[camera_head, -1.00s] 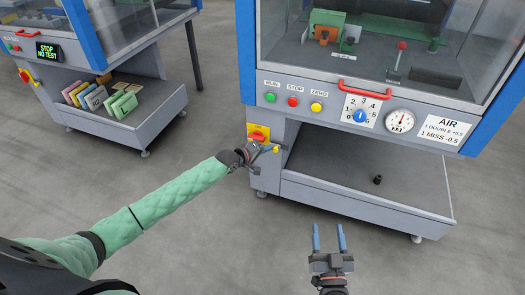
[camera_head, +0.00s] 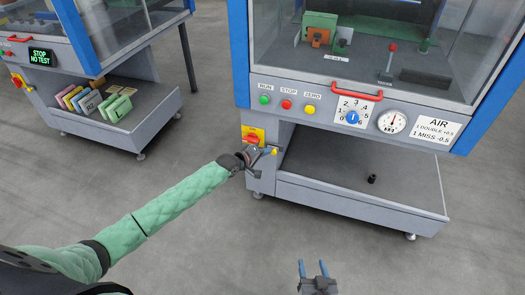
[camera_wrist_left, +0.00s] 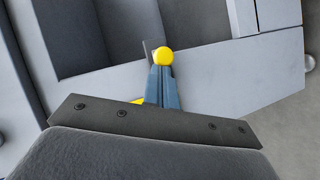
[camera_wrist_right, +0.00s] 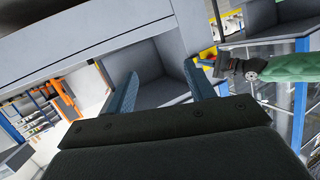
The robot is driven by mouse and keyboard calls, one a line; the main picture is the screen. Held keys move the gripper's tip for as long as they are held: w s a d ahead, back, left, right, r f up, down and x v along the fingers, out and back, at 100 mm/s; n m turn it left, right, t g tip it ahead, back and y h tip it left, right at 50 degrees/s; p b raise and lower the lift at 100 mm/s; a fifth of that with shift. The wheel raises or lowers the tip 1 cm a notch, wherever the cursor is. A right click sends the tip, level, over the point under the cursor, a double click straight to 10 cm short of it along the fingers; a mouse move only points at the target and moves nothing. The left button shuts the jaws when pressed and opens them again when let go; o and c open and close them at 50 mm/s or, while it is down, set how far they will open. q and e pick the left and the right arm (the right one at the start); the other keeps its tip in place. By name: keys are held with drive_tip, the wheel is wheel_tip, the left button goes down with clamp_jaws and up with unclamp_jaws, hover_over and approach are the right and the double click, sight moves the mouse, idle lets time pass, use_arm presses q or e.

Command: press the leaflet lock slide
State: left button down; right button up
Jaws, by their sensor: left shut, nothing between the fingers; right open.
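A small yellow knob (camera_head: 274,151) sticks out at the left front post of the machine, beside a red switch on a yellow plate (camera_head: 254,136). I cannot tell for sure whether this knob is the leaflet lock slide. My left gripper (camera_head: 264,152) is shut and empty, with its blue fingertips right at the knob. In the left wrist view the yellow knob (camera_wrist_left: 163,56) is just beyond the closed fingertips (camera_wrist_left: 162,72); whether they touch is unclear. A grey strip stands behind it. My right gripper (camera_head: 313,268) is open and empty over the floor, in front of the machine.
The machine's panel (camera_head: 330,110) carries green, red and yellow buttons, a dial and a gauge. Below it is an open tray (camera_head: 330,165) with a small black cylinder (camera_head: 372,179). Another machine with leaflets on a shelf (camera_head: 150,105) stands left. Floor between is clear.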

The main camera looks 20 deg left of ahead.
use_arm(q)
drive_tip(key=shift+d+p, duration=0.65)
drive_tip(key=shift+d, duration=0.4)
use_arm(e)
drive_tip(key=s+d+f+g+h, duration=0.1)
drive_tip(key=s+f+g, duration=0.5)
drive_tip(key=s+f, duration=0.4)
wheel_tip(320, 180, down, 4)
drive_tip(key=shift+s+d+f, duration=0.15)
drive_tip(key=shift+f, duration=0.1)
use_arm(q)
drive_tip(key=shift+s, duration=0.1)
